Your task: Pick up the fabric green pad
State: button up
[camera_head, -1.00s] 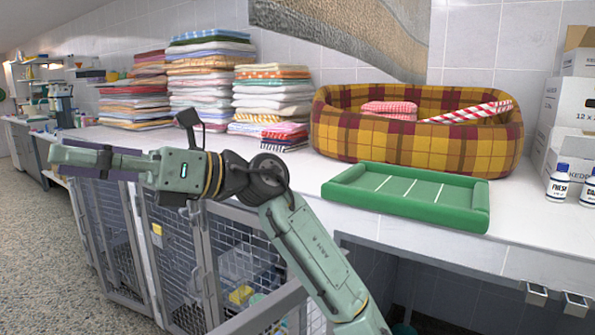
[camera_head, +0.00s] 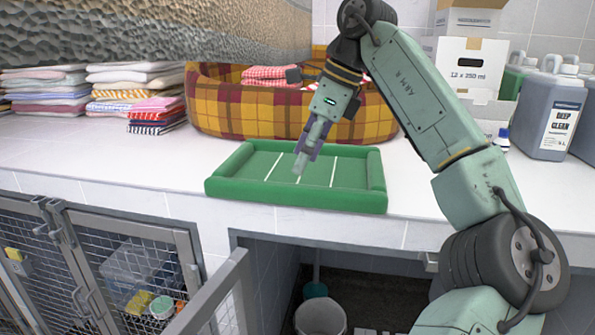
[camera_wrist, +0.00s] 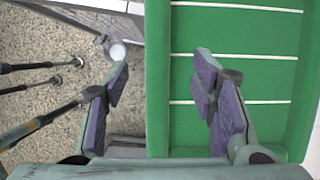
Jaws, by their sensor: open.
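The fabric green pad (camera_head: 250,191) is a green tray-like bed with raised padded edges and white stripes across its flat middle. It lies on the white counter near the front edge. My gripper (camera_head: 302,168) points down over the pad in the head view. In the wrist view my gripper (camera_wrist: 160,100) is open and empty. One purple-padded finger is over the pad's floor and the other is outside its edge, over the speckled ground. The pad's long raised edge (camera_wrist: 157,75) runs between the two fingers. I cannot tell the exact height of the fingertips above it.
A plaid yellow and maroon pet bed (camera_head: 235,108) with checked cloths stands just behind the pad. Folded towels (camera_head: 135,80) are stacked at left. A jug (camera_head: 548,115) and boxes (camera_head: 470,65) stand at right. Mesh kennel doors (camera_head: 120,260) are below the counter.

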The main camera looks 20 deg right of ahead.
aim_at(292, 185)
jog(key=p+x, duration=0.1)
jog(key=x, duration=0.6)
jog(key=shift+s+a+f, duration=0.1)
jog(key=shift+a+f, duration=0.1)
jog(key=shift+f, duration=0.05)
jog(key=shift+c, duration=0.2)
grip_shut()
